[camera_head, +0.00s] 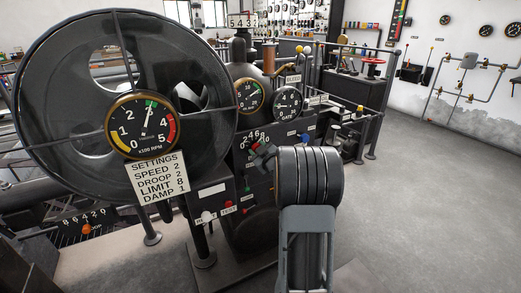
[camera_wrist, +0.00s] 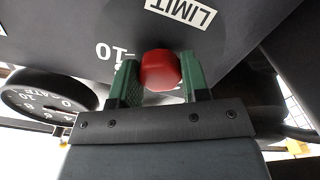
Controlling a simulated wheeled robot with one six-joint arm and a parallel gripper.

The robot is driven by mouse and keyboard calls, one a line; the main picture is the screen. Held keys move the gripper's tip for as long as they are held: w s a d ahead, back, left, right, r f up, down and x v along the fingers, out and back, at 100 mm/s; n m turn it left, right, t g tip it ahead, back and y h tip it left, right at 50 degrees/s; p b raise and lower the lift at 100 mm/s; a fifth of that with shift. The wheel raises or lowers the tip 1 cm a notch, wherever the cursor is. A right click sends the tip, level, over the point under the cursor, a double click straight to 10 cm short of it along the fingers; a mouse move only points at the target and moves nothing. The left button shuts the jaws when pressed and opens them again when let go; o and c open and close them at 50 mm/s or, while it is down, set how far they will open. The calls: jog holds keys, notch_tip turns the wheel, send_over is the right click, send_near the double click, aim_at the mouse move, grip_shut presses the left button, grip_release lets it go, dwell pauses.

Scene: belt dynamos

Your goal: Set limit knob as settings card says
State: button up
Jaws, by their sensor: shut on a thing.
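The settings card (camera_head: 157,178) hangs below the round RPM gauge in the head view and reads SPEED 2, DROOP 2, LIMIT 8, DAMP 1. In the wrist view, the red limit knob (camera_wrist: 160,70) sits on a dark panel below a white LIMIT label (camera_wrist: 181,11), which appears tilted. My gripper (camera_wrist: 160,82) has its green fingers on either side of the red knob and is shut on it. A printed 10 shows beside the knob; most of its scale and its pointer are hidden. In the head view, my arm covers much of the panel around my gripper (camera_head: 262,155).
A large black wheel (camera_head: 55,85) stands at the left behind the RPM gauge (camera_head: 141,124). The GATE gauge (camera_head: 288,102) is above my gripper, and shows left in the wrist view (camera_wrist: 48,98). Railings stand behind. Open grey floor (camera_head: 430,200) lies at right.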

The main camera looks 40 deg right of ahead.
jog(key=o, duration=0.9)
jog(key=s+a+p, duration=0.1)
jog(key=s+a, duration=0.1)
jog(key=s, duration=1.1)
jog(key=shift+s, duration=0.4)
jog(key=shift+d, duration=0.1)
